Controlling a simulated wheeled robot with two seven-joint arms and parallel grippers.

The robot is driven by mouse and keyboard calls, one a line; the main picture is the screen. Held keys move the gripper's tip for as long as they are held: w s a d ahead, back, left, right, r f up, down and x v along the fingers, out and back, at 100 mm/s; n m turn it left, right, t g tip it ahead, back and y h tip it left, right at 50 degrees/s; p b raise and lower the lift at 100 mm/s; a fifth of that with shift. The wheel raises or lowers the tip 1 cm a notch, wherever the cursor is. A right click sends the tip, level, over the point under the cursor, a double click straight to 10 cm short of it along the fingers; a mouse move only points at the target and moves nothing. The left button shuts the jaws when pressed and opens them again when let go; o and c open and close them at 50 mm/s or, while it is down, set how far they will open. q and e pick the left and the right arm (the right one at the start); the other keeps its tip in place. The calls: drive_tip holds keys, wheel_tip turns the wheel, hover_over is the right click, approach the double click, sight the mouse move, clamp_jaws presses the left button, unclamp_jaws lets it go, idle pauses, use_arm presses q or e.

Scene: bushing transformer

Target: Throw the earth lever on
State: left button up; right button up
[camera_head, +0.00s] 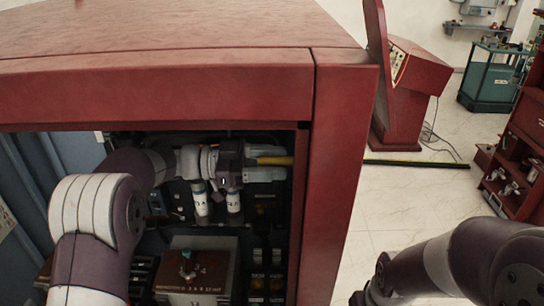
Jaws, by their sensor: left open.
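My left arm reaches into the open red cabinet (340,190). My left gripper (270,161) is open, with one pale finger above and one below a yellow bar, which looks like the earth lever (274,160). The lever lies roughly level and points right, toward the cabinet's right post. Its left end is hidden by my gripper, and I cannot tell whether the fingers touch it. My right arm shows at the lower right, outside the cabinet, with its gripper fingers out of the picture.
A brown box (193,277) with a small teal knob sits low in the cabinet. The cabinet's top beam and right post closely frame my left arm. A red console (413,80), a teal cart (492,75) and a red shelf (520,150) stand outside on pale, mostly clear floor.

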use_arm(q)
drive_tip(key=shift+w+a+f, duration=0.1)
drive_tip(key=shift+a, duration=0.1)
drive_tip(key=shift+c, duration=1.3)
clamp_jaws()
wheel_tip(320, 180, down, 16)
drive_tip(key=s+m+b, duration=0.1)
drive_tip(key=m+b, duration=1.3)
drive_tip(key=b, duration=1.5)
drive_tip(key=shift+s, duration=0.1)
drive_tip(key=shift+f, duration=0.15)
